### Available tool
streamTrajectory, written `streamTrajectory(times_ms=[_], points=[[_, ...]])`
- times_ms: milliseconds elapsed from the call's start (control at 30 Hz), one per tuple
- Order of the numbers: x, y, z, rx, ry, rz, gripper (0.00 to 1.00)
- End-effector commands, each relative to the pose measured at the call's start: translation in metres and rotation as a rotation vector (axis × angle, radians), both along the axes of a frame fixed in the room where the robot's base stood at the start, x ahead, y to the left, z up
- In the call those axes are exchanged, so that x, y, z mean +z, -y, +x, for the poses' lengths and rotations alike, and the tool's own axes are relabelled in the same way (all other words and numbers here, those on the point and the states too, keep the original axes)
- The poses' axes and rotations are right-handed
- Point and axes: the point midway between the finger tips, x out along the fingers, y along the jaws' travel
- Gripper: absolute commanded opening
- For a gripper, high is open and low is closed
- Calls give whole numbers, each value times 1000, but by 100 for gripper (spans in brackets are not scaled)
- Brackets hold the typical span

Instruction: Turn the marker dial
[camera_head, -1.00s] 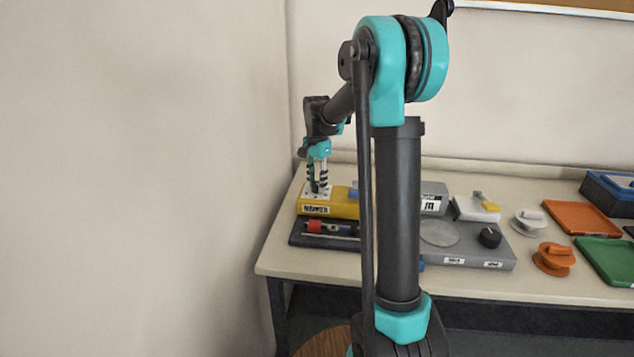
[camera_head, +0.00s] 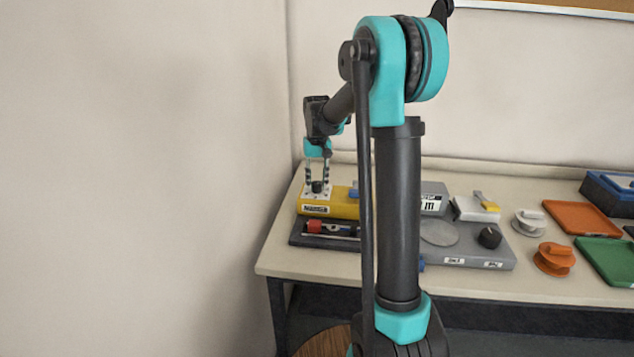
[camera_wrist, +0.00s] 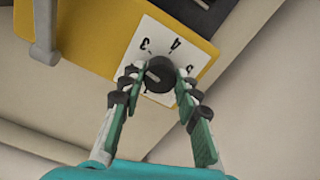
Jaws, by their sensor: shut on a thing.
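The marker dial (camera_wrist: 159,75) is a round black knob with a pale pointer line. It sits on a white numbered plate (camera_wrist: 150,40) on the yellow marker box (camera_head: 345,209). In the wrist view the numbers 3, 4 and 5 show around it. My gripper (camera_wrist: 158,80) has its fingers on either side of the dial, shut on it. The pointer line faces the lower left in the wrist view, beside the left finger; the number there is partly hidden. In the head view my gripper (camera_head: 318,184) reaches down over the dial at the box's left end.
A dark tray (camera_head: 296,236) with a red-ended tool lies in front of the yellow box. A grey unit (camera_head: 465,248) with a black knob (camera_head: 490,237) stands to the right. Orange and green trays (camera_head: 610,258) lie farther right. A wall is close on the left.

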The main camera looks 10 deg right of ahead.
Motion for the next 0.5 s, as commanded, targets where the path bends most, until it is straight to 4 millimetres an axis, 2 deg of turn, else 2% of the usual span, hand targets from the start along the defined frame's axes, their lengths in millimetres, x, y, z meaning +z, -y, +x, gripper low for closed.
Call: streamTrajectory(times_ms=[500], points=[[0, 0, 1, 450, 1, 0, 3]])
